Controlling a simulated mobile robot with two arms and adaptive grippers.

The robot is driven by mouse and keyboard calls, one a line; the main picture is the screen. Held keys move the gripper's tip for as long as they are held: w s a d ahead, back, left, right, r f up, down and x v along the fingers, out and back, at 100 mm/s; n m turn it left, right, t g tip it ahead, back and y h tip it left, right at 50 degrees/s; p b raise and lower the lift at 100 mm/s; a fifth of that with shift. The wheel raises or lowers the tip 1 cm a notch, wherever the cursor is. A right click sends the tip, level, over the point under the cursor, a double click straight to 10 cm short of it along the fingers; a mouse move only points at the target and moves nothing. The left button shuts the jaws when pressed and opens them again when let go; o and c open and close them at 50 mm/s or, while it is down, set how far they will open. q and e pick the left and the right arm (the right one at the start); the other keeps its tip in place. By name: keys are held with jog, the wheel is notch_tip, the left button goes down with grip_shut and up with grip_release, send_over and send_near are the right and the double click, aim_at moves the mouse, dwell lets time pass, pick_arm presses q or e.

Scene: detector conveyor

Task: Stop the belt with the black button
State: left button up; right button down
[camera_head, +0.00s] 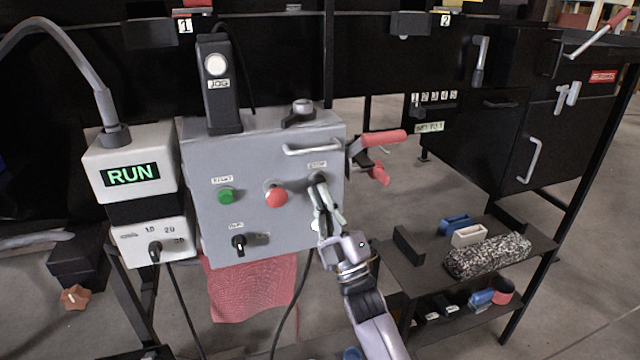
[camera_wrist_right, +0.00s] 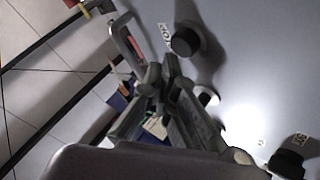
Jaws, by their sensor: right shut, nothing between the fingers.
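The black button (camera_head: 317,179) is on the front of the grey control box (camera_head: 205,235), under a small label. My right gripper (camera_head: 321,194) is shut and empty, with its fingertips just below the button and partly overlapping it in the head view. In the right wrist view the black button (camera_wrist_right: 188,40) stands out from the grey panel, just beyond the tips of my right gripper (camera_wrist_right: 163,68). I cannot tell whether they touch. The display (camera_head: 131,175) reads RUN in green. My left gripper is not in view.
A green button (camera_head: 225,196) and a red button (camera_head: 276,197) are left of the black one. A grey handle (camera_head: 312,149) is above it. A red-handled lever (camera_head: 383,138) juts out at the box's right. A low shelf (camera_head: 420,268) with blocks stands at right.

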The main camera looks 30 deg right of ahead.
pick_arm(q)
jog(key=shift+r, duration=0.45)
pick_arm(e)
jog(key=shift+w+d, duration=0.1)
jog(key=shift+w, duration=0.2)
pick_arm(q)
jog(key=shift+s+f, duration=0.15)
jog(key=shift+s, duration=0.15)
pick_arm(e)
jog(key=shift+w, duration=0.15)
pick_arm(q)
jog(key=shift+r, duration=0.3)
pick_arm(e)
jog(key=shift+w, duration=0.15)
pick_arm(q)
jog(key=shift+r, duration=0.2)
pick_arm(e)
jog(key=shift+w+d, duration=0.1)
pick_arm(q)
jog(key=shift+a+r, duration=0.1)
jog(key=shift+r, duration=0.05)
